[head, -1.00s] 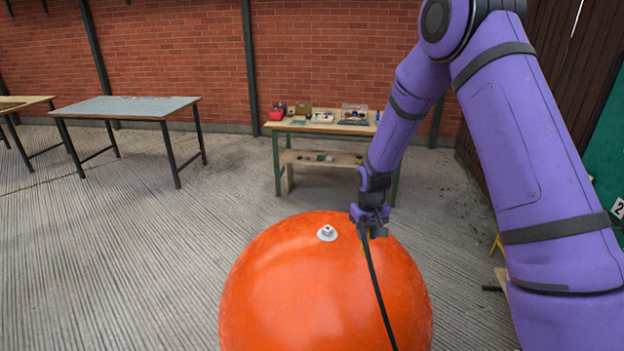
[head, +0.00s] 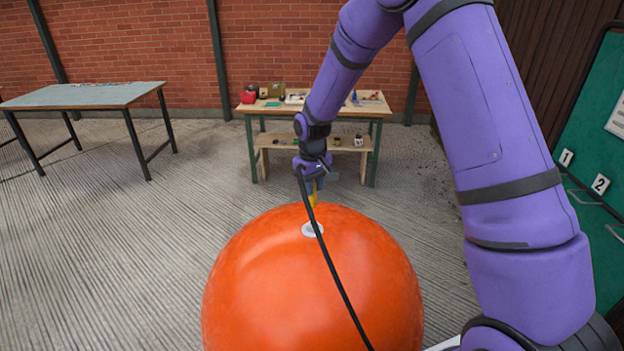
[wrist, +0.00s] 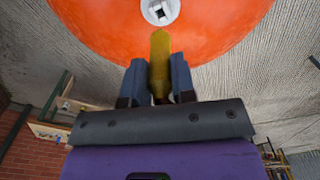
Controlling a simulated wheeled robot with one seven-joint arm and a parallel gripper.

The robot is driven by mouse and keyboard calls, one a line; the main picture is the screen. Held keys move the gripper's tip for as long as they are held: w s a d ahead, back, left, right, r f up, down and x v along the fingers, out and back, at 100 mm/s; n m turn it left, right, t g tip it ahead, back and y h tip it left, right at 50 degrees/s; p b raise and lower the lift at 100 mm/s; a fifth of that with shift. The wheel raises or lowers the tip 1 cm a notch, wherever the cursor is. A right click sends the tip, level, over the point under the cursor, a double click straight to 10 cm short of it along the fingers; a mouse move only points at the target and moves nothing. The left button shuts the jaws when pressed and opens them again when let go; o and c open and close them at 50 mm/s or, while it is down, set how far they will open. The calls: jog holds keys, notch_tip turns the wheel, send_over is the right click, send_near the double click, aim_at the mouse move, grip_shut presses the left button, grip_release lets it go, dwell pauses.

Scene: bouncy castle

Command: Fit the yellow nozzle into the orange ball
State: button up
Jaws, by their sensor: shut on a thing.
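The large orange ball (head: 300,290) sits low in the middle of the head view, with a white valve (head: 308,230) on its top. My gripper (head: 312,184) is shut on the yellow nozzle (head: 313,199), which points down close to the valve, just behind it in this view. In the wrist view the nozzle (wrist: 160,50) stands between the two fingers (wrist: 158,80), its tip apart from the valve (wrist: 160,10). The valve's square opening lies just beyond the tip, nearly in line with it, over the ball (wrist: 100,25).
A black hose (head: 340,285) runs from my gripper down across the ball and crosses the valve in the head view. A wooden workbench (head: 262,110) with small items stands behind. A grey table (head: 90,95) is at the left, a green board (head: 590,150) at the right. Floor at left is clear.

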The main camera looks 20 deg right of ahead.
aim_at(313, 205)
jog(key=shift+f, duration=1.9)
jog(key=shift+s+f, duration=0.1)
jog(key=shift+f, duration=1.55)
jog(key=o, duration=1)
jog(key=shift+r, duration=0.1)
